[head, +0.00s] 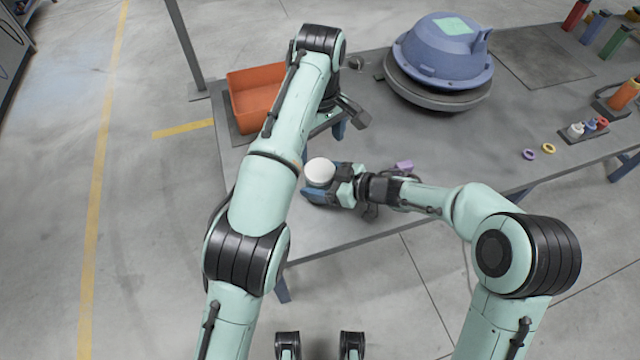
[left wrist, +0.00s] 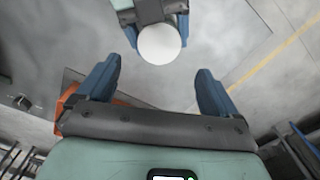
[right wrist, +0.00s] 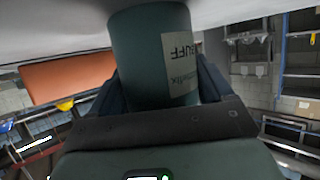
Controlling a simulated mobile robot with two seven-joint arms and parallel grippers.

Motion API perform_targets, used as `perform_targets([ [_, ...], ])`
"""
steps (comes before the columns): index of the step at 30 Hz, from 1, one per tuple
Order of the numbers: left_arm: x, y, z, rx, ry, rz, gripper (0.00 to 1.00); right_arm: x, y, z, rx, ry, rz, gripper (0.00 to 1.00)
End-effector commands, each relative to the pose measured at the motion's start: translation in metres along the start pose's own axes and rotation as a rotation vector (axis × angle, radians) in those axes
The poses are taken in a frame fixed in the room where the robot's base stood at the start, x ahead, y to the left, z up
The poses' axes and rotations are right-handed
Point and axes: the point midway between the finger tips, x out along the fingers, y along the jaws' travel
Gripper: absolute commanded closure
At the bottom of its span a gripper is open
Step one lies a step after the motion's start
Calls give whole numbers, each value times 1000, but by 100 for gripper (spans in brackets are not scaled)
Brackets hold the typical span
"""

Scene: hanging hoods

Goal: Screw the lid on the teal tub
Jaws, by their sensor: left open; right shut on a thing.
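The teal tub (right wrist: 140,60) stands between the fingers of my right gripper (head: 322,186) and bears a partly visible printed label in the right wrist view. My right gripper is shut on it near the table's front edge. A round white lid (head: 320,171) shows at the tub's top in the head view, where the tub is mostly hidden. How tightly it sits I cannot tell. My left gripper (head: 340,129) is open and empty, apart from the lid. In the left wrist view, the lid (left wrist: 159,44) lies beyond the spread fingers, roughly centred between them.
An orange bin (head: 257,90) is left of my left forearm. A large blue housing (head: 440,52) stands at the table's back. A purple block (head: 404,166) lies near my right wrist. Purple (head: 529,154) and yellow rings (head: 548,148) lie farther right. The table between is mostly clear.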

Motion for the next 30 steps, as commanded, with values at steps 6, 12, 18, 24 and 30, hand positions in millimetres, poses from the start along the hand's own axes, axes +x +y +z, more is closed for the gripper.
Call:
perform_targets([
  [6, 6, 0, 0, 2, -1, -1, 6, 0, 0, 0, -1, 1, 1, 100],
  [12, 26, 0, 1, 3, -2, -2, 6, 0, 0, 0, -1, 1, 1, 100],
  [18, 56, 0, 1, 2, -1, -2, 6, 0, 0, 0, -1, 1, 1, 100],
  [24, 76, 0, 0, 2, -1, -1, 6, 0, 0, 0, -1, 1, 1, 100],
  [30, 80, 0, 0, 2, 0, 1, 6, 0, 0, 0, -1, 1, 1, 100],
])
